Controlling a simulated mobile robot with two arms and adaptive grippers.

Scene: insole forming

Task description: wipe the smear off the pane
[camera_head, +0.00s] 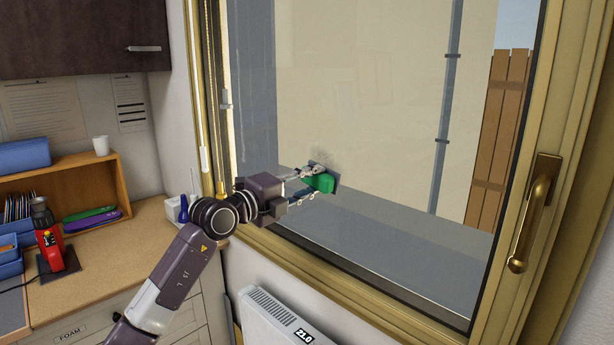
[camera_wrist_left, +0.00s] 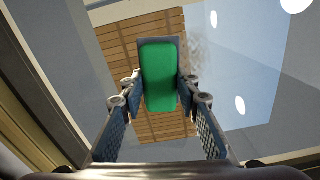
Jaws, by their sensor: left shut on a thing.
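My left gripper (camera_head: 309,186) is shut on a green block-shaped wiper (camera_head: 321,182) with a dark pad on its front. The wiper is held at the window pane (camera_head: 370,110), in its lower left part. I cannot tell for sure whether the pad touches the glass. A faint grey smear (camera_head: 323,157) shows on the pane just above the wiper. In the left wrist view the green wiper (camera_wrist_left: 160,80) sits between the fingers, and the smear (camera_wrist_left: 196,55) shows to the right of its far end. My right gripper is not in view.
A gold-coloured frame (camera_head: 350,278) surrounds the pane, with a brass handle (camera_head: 530,215) at right. A white radiator (camera_head: 275,320) stands below. At left is a wooden counter (camera_head: 115,255) with a red device (camera_head: 55,250), a shelf and a white cup (camera_head: 101,145).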

